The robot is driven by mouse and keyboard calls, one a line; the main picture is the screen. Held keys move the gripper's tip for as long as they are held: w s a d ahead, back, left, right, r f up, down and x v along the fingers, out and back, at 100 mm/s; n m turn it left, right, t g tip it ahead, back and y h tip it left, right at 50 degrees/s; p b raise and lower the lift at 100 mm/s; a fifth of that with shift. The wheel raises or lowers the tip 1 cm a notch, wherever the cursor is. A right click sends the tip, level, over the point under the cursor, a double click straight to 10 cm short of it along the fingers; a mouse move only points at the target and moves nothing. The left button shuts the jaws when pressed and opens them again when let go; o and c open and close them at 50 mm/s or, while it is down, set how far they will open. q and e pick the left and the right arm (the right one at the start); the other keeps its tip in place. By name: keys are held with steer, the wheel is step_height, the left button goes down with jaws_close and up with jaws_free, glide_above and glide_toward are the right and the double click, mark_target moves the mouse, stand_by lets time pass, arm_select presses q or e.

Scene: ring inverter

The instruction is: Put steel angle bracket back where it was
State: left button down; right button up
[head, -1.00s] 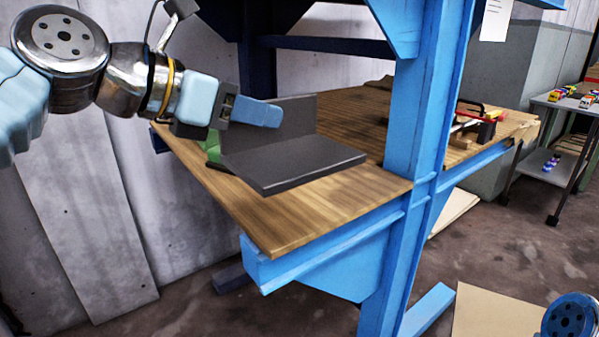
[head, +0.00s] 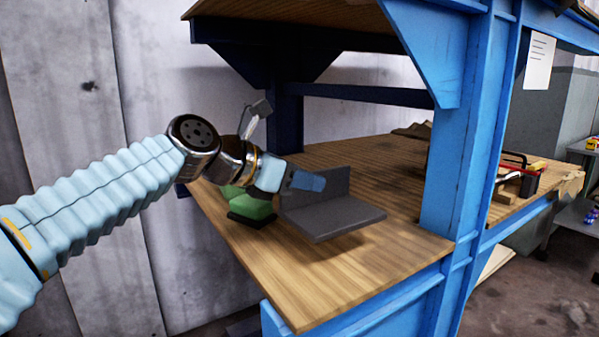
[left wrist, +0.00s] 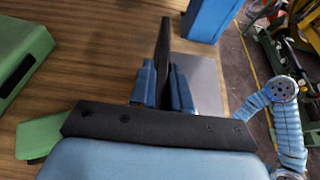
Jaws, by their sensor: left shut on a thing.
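The steel angle bracket (head: 345,215) is a dark grey L-shaped piece at the bench's near left end in the head view. One plate lies flat and the other stands upright. My left gripper (head: 308,181) is shut on its upright plate. In the left wrist view the plate's dark edge (left wrist: 165,50) stands between the two blue fingers of the left gripper (left wrist: 163,88). A shadow lies beside the bracket; I cannot tell whether its underside touches the wood. My right gripper is not in view.
The wooden bench top (head: 290,280) has bare room in front of the bracket. A green object (head: 250,208) sits close at its left. A blue post (head: 462,150) rises at the right, and a red-handled tool (head: 518,165) lies beyond it.

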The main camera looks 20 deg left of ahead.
mark_target(308, 205)
arm_select(q)
steer(key=shift+w+a+f, duration=0.1)
steer(key=shift+w+f, duration=0.8)
step_height(308, 205, down, 3)
steer(key=shift+w+f+b, duration=0.15)
steer(key=shift+f+b, duration=0.05)
steer(key=shift+b, duration=0.8)
steer(key=c, duration=1.1)
jaws_free()
steer(key=shift+f, duration=0.25)
steer(key=v, duration=1.2)
steer(key=shift+p, duration=0.3)
